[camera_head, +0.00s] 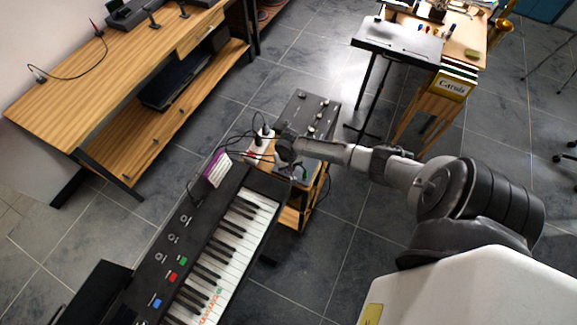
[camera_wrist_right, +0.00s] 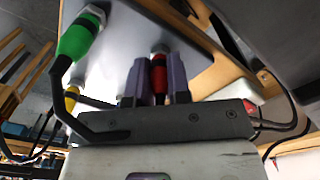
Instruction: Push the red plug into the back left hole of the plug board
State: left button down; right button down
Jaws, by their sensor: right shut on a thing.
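In the right wrist view, the red plug (camera_wrist_right: 158,77) stands between the two purple fingers of my right gripper (camera_wrist_right: 156,88), which is shut on it. The grey plug board (camera_wrist_right: 125,45) lies beyond, with a round metal socket or plug end just above the red plug. I cannot tell how deep the plug sits. A green plug (camera_wrist_right: 80,40) is at a socket on the left, and a yellow plug (camera_wrist_right: 70,100) shows below it. In the head view, my right gripper (camera_head: 287,158) is at the near end of the dark board (camera_head: 312,104); its fingertips and the red plug are hidden. My left gripper is not in view.
A keyboard (camera_head: 190,258) stands close to the left of my right gripper. A white power strip (camera_head: 262,136) with black cables lies beside the board. A wooden desk (camera_head: 95,75) is at the left, a small dark table (camera_head: 400,40) at the back right. Tiled floor is clear between.

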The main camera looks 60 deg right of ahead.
jog(key=c, duration=1.2)
grip_release()
jog(key=shift+o, duration=1)
notch_tip(320, 180, up, 14)
jog(key=p, duration=0.2)
jog(key=shift+f, duration=0.15)
